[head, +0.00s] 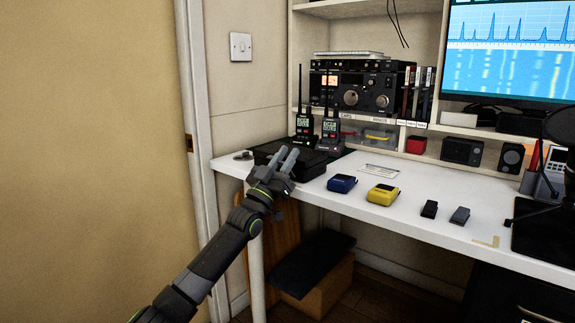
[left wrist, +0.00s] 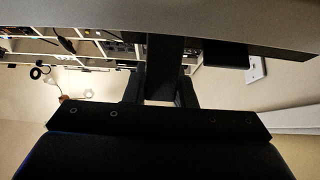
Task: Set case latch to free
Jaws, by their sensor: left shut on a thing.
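The black case (head: 316,163) lies flat at the left end of the white desk. My left gripper (head: 287,158) is at its front side, with its fingers against the case in the head view. In the left wrist view the picture is upside down. There the gripper (left wrist: 160,92) has a dark piece between its fingers, and it is shut on this piece, seemingly the case latch. The latch's outline and position cannot be made out, as the fingers and the dark case hide it. My right gripper is not in view.
Two handheld radios (head: 330,130) stand behind the case. A blue device (head: 342,184) and a yellow device (head: 383,195) lie to its right, then two small dark clips (head: 429,209). The door frame (head: 196,120) is close on the left. Shelves stand behind.

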